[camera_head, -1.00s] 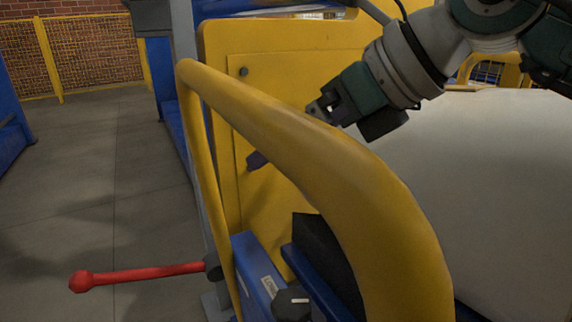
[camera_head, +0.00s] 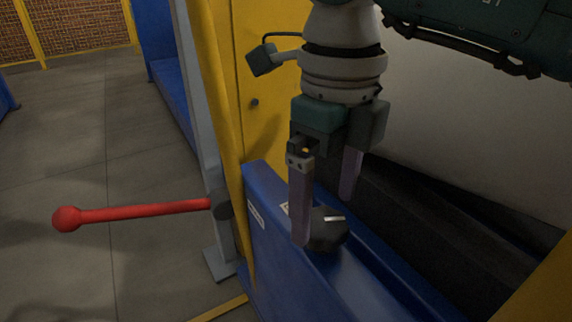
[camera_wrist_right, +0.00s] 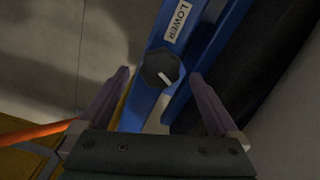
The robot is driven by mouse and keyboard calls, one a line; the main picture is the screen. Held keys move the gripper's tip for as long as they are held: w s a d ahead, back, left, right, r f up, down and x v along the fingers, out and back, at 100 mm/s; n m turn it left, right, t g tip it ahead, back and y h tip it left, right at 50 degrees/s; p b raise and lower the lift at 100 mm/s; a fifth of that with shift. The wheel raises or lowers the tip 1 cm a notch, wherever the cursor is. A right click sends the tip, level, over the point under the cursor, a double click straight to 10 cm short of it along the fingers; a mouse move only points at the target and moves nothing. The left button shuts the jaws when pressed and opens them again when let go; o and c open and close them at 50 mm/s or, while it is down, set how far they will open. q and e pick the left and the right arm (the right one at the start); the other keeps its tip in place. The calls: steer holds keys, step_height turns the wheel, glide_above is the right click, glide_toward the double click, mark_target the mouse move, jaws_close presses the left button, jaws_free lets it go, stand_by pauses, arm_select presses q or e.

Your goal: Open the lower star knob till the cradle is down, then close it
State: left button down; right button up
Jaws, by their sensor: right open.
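The lower star knob is a dark, lobed knob (camera_head: 328,230) with a white pointer mark, on top of the blue beam. It also shows in the right wrist view (camera_wrist_right: 161,69), beside a white label reading LOWER (camera_wrist_right: 178,21). My right gripper (camera_head: 325,218) points down with its two purple fingers apart and empty. Its near finger overlaps the knob's left edge in the head view. In the right wrist view (camera_wrist_right: 158,88) the knob lies between the fingers, toward the far end, with gaps on both sides. I cannot tell whether the fingers reach down to its height. My left gripper is not in view.
A yellow panel (camera_head: 262,130) stands behind. The grey floor at left is open.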

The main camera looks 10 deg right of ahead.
steer(key=shift+f, duration=0.85)
steer(key=c, duration=1.4)
steer(key=shift+o, duration=0.2)
